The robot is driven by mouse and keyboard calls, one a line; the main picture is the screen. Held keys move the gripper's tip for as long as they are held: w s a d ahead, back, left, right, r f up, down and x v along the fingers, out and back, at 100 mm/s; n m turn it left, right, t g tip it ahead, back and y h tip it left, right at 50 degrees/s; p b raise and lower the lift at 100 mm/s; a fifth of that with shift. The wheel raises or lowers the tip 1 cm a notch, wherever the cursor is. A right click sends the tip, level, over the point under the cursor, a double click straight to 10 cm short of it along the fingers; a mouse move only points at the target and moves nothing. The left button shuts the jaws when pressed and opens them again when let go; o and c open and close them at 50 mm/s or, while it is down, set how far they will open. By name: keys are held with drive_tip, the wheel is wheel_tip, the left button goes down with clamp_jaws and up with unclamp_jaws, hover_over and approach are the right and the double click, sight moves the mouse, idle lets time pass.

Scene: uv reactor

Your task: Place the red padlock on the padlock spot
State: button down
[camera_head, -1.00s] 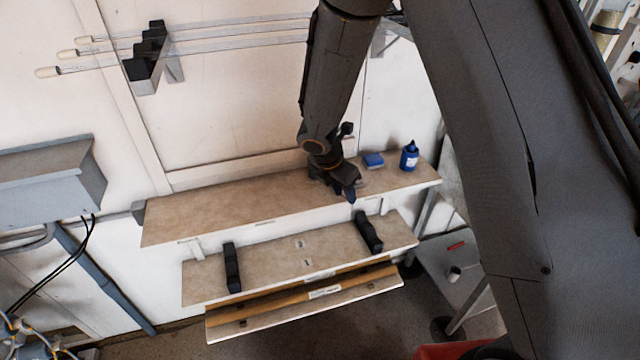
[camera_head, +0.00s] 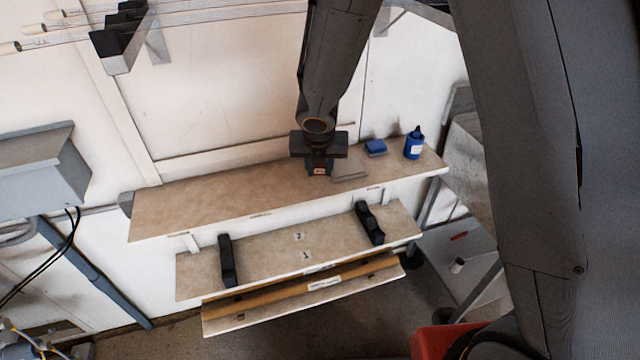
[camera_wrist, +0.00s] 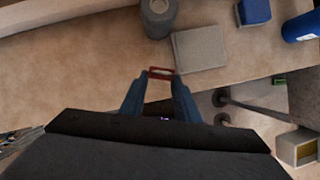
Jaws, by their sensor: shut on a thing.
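My gripper (camera_head: 319,166) is over the upper shelf, right of its middle. In the wrist view its two blue fingers (camera_wrist: 158,92) are shut on the red padlock (camera_wrist: 160,71), whose red outline shows at the fingertips. In the head view the padlock (camera_head: 319,171) is a small red patch with a light mark at the gripper's lower end. I cannot tell whether it touches the shelf. A flat grey square (camera_head: 350,171) lies just right of the gripper, and also shows in the wrist view (camera_wrist: 200,48). I cannot tell which place is the padlock spot.
The upper shelf (camera_head: 200,208) is bare on the left. A blue box (camera_head: 375,147) and a blue bottle (camera_head: 413,145) stand at its right end. A grey cylinder (camera_wrist: 158,18) stands near the square. The lower shelf (camera_head: 270,258) carries two black brackets (camera_head: 227,260).

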sight(320, 186)
drive_tip(key=shift+f+b, duration=1.4)
drive_tip(key=shift+f, duration=0.65)
drive_tip(key=shift+f, duration=0.1)
drive_tip(key=c, duration=1.3)
unclamp_jaws()
drive_tip(key=shift+c, duration=0.2)
